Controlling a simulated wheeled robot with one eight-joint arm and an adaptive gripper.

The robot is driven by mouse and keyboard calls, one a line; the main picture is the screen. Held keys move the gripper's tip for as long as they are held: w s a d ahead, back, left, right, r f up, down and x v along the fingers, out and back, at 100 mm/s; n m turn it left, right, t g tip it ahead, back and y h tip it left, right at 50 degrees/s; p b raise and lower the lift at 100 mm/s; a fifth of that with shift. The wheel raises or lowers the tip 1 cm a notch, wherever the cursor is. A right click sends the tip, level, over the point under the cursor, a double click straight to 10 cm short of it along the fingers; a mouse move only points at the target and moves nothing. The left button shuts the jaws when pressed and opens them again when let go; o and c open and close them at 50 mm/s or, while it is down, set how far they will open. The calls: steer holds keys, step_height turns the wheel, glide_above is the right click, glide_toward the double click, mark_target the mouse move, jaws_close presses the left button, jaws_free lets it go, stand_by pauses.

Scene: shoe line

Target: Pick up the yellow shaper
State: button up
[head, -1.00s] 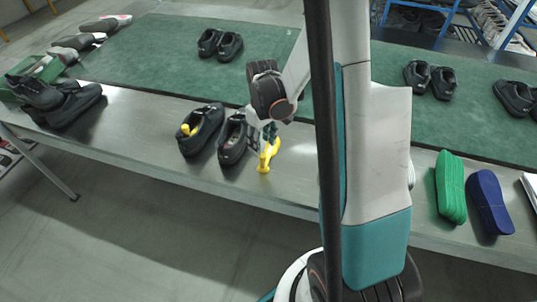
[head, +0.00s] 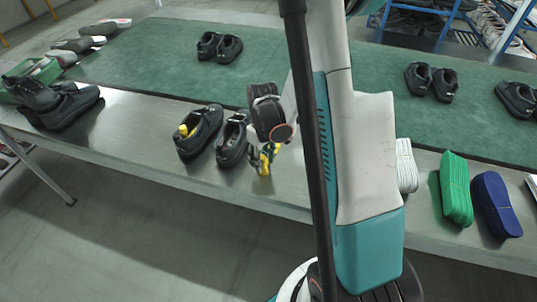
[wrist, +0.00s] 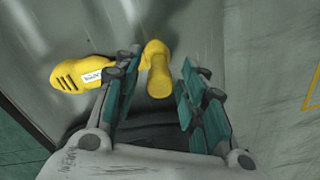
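The yellow shaper (head: 264,166) lies on the metal table, right of a pair of black shoes. In the wrist view its rounded knob (wrist: 157,82) is between my fingers, and its slotted, labelled wide end (wrist: 82,73) lies outside the left finger. My gripper (wrist: 160,68) is open, with a gap between the knob and the right finger. Whether the left finger touches the shaper I cannot tell. In the head view my gripper (head: 264,152) points down over the shaper and partly hides it.
The near black shoes (head: 233,140) stand close to the left of my gripper; the left one holds another yellow shaper (head: 184,130). White (head: 406,166), green (head: 455,188) and blue (head: 494,204) bundles lie to the right. A green mat (head: 170,60) with more shoes runs behind.

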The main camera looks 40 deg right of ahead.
jaws_close()
steer(key=shift+r, duration=0.15)
